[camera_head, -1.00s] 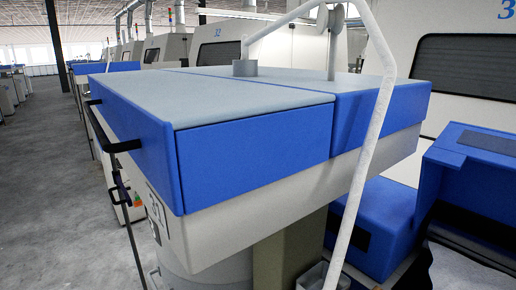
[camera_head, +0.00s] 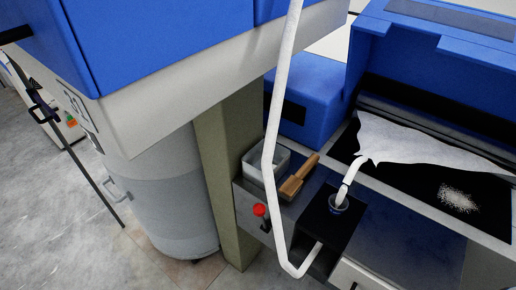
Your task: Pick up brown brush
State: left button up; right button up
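The brown brush (camera_head: 299,176) lies on a narrow grey metal ledge (camera_head: 293,209) right of the picture's middle. One end of it, a thin handle, points up and to the right, and its wider block end lies lower left. It lies just right of a light grey open bin (camera_head: 267,170), and I cannot tell whether they touch. The white sliver strand passes close by on its left. Neither of my grippers is in view.
A white sliver strand (camera_head: 268,130) hangs down in front of the ledge and loops back up. A red knob (camera_head: 260,210) sits on the ledge's front. A blue-white cabinet (camera_head: 165,50) overhangs at upper left, above a grey can (camera_head: 170,205).

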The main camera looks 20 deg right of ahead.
aim_at(289, 189)
jog(key=j+z, duration=0.2)
jog(key=z, duration=0.3)
jog(key=j+z, duration=0.15)
jog(key=z, duration=0.3)
jog(key=k+j+z, duration=0.1)
jog(key=z, duration=0.4)
jog(key=i+l+z, duration=0.1)
jog(key=z, duration=0.2)
jog(key=i+l+z, duration=0.15)
jog(key=z, duration=0.2)
jog(key=j+u, duration=0.3)
jog(key=u, duration=0.15)
jog(key=j+u, duration=0.4)
